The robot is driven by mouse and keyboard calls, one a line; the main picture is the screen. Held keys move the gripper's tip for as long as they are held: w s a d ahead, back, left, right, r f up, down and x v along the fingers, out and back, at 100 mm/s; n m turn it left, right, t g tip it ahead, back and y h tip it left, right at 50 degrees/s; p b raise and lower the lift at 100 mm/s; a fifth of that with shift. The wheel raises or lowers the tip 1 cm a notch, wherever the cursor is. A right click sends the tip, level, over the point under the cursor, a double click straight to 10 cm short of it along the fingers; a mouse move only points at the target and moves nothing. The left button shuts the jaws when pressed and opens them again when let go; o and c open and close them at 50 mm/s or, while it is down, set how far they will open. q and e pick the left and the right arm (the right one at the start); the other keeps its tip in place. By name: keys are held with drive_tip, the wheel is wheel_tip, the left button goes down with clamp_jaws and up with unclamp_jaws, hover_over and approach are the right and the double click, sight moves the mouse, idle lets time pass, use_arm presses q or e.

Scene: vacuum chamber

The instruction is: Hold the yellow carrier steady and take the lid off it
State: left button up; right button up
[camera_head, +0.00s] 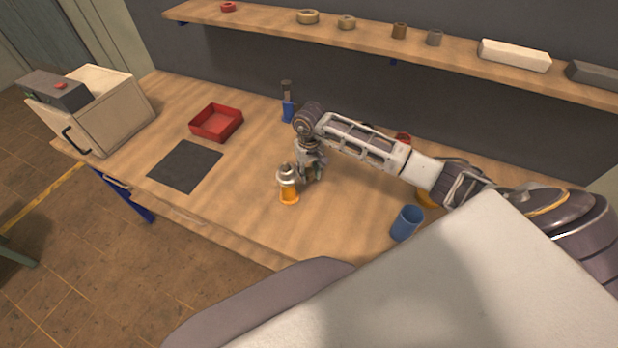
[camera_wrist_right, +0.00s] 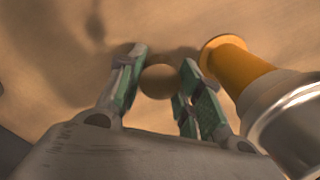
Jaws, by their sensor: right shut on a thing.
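The yellow carrier (camera_head: 289,192) stands upright on the wooden bench, with its silver lid (camera_head: 287,173) on top. In the right wrist view the carrier's orange-yellow body (camera_wrist_right: 238,66) and shiny metal upper part (camera_wrist_right: 287,112) are at the right, outside my fingers. My right gripper (camera_head: 310,176) is just right of the carrier, low over the bench. In the wrist view my right gripper (camera_wrist_right: 163,62) is shut on a small round brown thing (camera_wrist_right: 158,82) between its green-padded fingers. I cannot tell what that thing is. My left gripper is not in view.
A blue cup (camera_head: 406,223) stands at the front right. A red tray (camera_head: 215,123) and a dark mat (camera_head: 186,166) lie to the left, near a beige box with a handle (camera_head: 100,108). A blue-based tool (camera_head: 288,103) stands behind. A shelf (camera_head: 375,33) runs along the wall.

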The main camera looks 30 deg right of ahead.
sight(309, 183)
drive_tip(key=shift+f+p, duration=0.3)
drive_tip(key=shift+f, duration=1.6)
drive_tip(key=shift+f, duration=0.15)
drive_tip(key=o, duration=0.8)
drive_tip(key=shift+o, duration=0.2)
drive_tip(key=shift+r+b, duration=1.05)
drive_tip(key=shift+r, duration=5.1)
